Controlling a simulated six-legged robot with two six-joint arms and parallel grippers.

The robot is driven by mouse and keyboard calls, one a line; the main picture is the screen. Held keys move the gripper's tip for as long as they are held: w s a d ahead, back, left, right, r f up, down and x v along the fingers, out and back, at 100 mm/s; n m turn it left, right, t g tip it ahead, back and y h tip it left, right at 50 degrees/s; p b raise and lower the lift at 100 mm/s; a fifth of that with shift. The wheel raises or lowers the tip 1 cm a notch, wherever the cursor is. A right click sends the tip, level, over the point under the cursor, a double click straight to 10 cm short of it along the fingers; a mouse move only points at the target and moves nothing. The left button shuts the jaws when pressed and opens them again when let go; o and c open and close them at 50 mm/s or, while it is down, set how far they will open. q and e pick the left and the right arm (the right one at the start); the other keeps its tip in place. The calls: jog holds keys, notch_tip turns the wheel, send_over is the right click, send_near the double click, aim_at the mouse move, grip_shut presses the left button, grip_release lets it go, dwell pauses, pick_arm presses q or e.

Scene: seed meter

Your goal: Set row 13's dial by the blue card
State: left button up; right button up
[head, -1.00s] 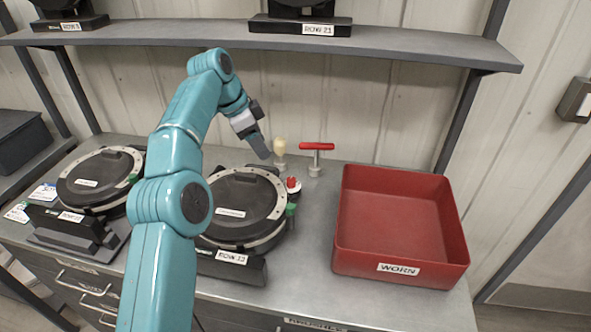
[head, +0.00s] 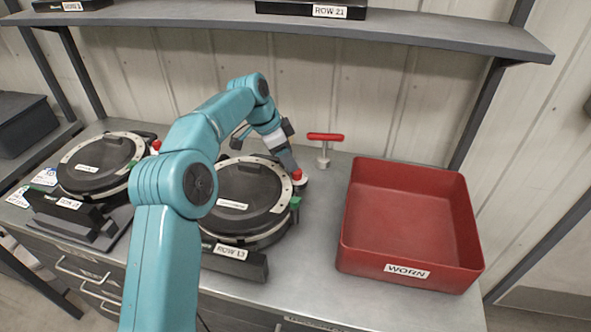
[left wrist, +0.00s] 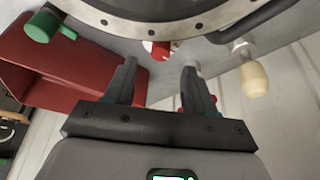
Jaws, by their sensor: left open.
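The row 13 meter (head: 228,222), a round black-lidded unit with a pale ring, stands mid-bench behind its label ROW 13 (head: 231,252). Its red-topped dial (head: 298,176) is at its right rim; it shows red and white in the left wrist view (left wrist: 160,48). My left gripper (head: 293,168) points down at the dial, open; in the left wrist view its fingers (left wrist: 160,72) straddle the dial's line, and contact is unclear. My right gripper is out of view.
A red tray marked WORN (head: 408,266) stands at right. A red T-handle (head: 325,138) stands behind the dial. A green handle (head: 295,203) and a cream knob (left wrist: 254,78) flank the dial. Another meter (head: 100,165) is at left. A shelf (head: 400,38) runs above.

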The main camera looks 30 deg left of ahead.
aim_at(297, 172)
pick_arm(q)
jog(key=x, duration=0.5)
jog(key=shift+w+f, duration=0.15)
jog(key=shift+f, duration=0.1)
grip_shut()
